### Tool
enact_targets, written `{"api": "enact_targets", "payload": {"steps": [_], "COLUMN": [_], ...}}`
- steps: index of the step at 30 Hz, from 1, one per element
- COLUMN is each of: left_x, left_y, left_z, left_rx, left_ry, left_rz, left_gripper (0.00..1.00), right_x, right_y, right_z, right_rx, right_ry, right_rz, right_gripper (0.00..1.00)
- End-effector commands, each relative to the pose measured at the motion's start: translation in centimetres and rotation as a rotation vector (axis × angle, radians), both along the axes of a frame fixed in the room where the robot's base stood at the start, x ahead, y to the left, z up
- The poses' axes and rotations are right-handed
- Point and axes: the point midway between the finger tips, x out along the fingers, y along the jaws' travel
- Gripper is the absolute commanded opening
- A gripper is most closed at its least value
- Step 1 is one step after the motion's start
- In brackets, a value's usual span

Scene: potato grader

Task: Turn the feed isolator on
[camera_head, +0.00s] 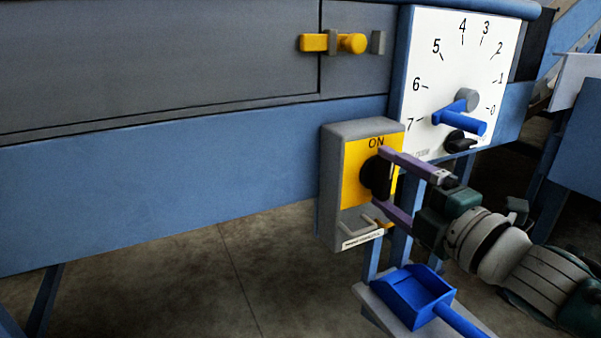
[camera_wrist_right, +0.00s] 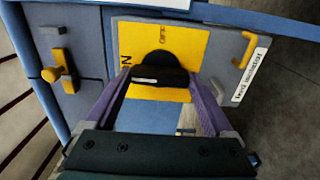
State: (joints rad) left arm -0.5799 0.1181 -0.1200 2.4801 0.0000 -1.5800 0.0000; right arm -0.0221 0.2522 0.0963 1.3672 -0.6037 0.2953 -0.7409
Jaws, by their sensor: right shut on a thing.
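The feed isolator (camera_head: 333,180) is a grey box with a yellow plate and "ON" lettering at the plate's top in the head view. Its black rotary knob (camera_head: 374,178) sits on the plate. My right gripper (camera_head: 380,177) has its two purple fingers on either side of the knob and is shut on it. In the right wrist view the knob (camera_wrist_right: 158,62) has its bar between the fingers. A small white mark shows on the bar's left part, on the side of the partly hidden "ON" lettering. My left gripper is not in view.
A white dial panel (camera_head: 462,65) with a blue lever (camera_head: 462,120) stands just above right of the isolator. A yellow latch (camera_head: 335,43) is on the grey panel. A blue scoop (camera_head: 412,290) rests on a small shelf below. A yellow hasp (camera_wrist_right: 249,48) is on the box.

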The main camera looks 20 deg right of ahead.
Motion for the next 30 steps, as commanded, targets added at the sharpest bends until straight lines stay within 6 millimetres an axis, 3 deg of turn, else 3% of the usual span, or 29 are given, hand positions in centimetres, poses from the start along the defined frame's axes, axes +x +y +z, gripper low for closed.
{"api": "enact_targets", "payload": {"steps": [9,10,12,22,30], "left_x": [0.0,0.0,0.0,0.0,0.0], "left_y": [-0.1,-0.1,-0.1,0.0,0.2], "left_z": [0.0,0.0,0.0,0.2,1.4], "left_rx": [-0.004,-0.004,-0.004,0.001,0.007], "left_ry": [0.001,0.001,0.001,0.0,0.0], "left_rz": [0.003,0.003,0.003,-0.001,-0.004], "left_gripper": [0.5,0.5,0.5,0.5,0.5], "right_x": [0.0,0.0,0.0,-0.5,-5.3], "right_y": [0.0,0.0,0.0,0.0,-0.4], "right_z": [0.1,0.1,0.1,0.0,0.1], "right_rx": [-0.012,-0.011,-0.01,-0.006,-0.006], "right_ry": [-0.002,-0.002,-0.001,0.002,0.005], "right_rz": [0.001,0.001,0.001,0.001,0.0], "right_gripper": [0.32,0.91,0.99,1.0,1.0]}}
